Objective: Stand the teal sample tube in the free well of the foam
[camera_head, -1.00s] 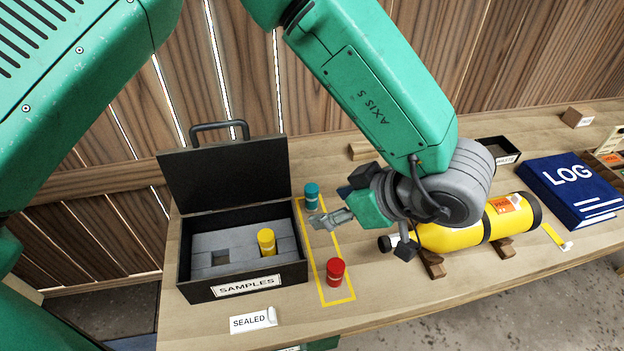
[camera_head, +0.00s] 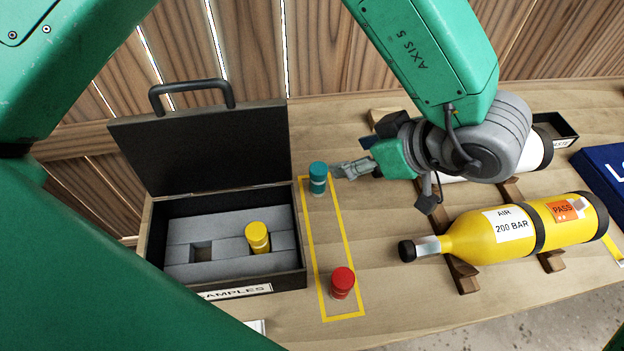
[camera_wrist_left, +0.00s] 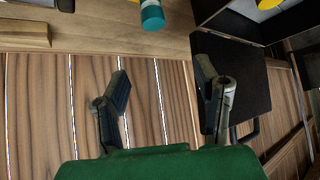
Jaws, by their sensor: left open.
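The teal sample tube (camera_head: 318,178) stands upright on the table at the far end of the yellow-taped rectangle; it also shows at the top of the left wrist view (camera_wrist_left: 152,14). The grey foam (camera_head: 185,227) in the open black case has an empty square well (camera_head: 202,251) on the left and a yellow-capped tube (camera_head: 257,238) on the right. My left gripper (camera_head: 343,171) is just right of the teal tube, its fingers pointing left towards it. In the left wrist view its fingers (camera_wrist_left: 162,70) are apart with nothing between them. My right gripper is not seen.
A red tube (camera_head: 342,282) stands at the near end of the taped rectangle (camera_head: 348,245). The case's raised lid (camera_head: 205,145) stands behind the foam. A yellow air cylinder (camera_head: 480,232) lies on wooden chocks at right. A blue log book (camera_head: 605,170) is at the right edge.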

